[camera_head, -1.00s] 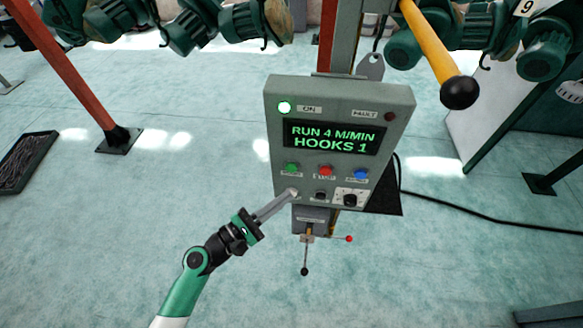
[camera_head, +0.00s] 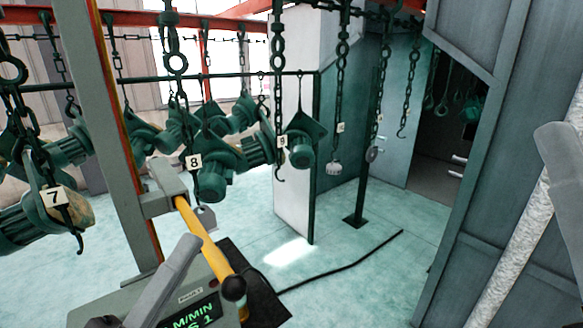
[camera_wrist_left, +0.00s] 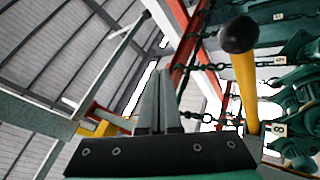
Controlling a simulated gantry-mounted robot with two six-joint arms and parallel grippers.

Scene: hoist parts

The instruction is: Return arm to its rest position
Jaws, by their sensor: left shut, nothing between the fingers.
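My left gripper (camera_head: 186,246) rises from the bottom left of the head view as a grey finger pointing up, overlapping the control box (camera_head: 130,297) in the picture. In the left wrist view, its two grey fingers (camera_wrist_left: 158,82) are together and empty, pointing up towards the roof. The yellow lever (camera_head: 207,242) with a black ball end (camera_head: 233,288) is just right of the gripper in the head view; it also stands right of the fingers in the wrist view (camera_wrist_left: 243,90). A smooth grey shape at the head view's right edge may be part of my right gripper.
Green hoists (camera_head: 213,172) with number tags and chains hang from an overhead rail behind the box. A grey post (camera_head: 112,160) stands at the left. A dark cabinet wall (camera_head: 468,210) fills the right. A black cable (camera_head: 345,267) crosses the open floor.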

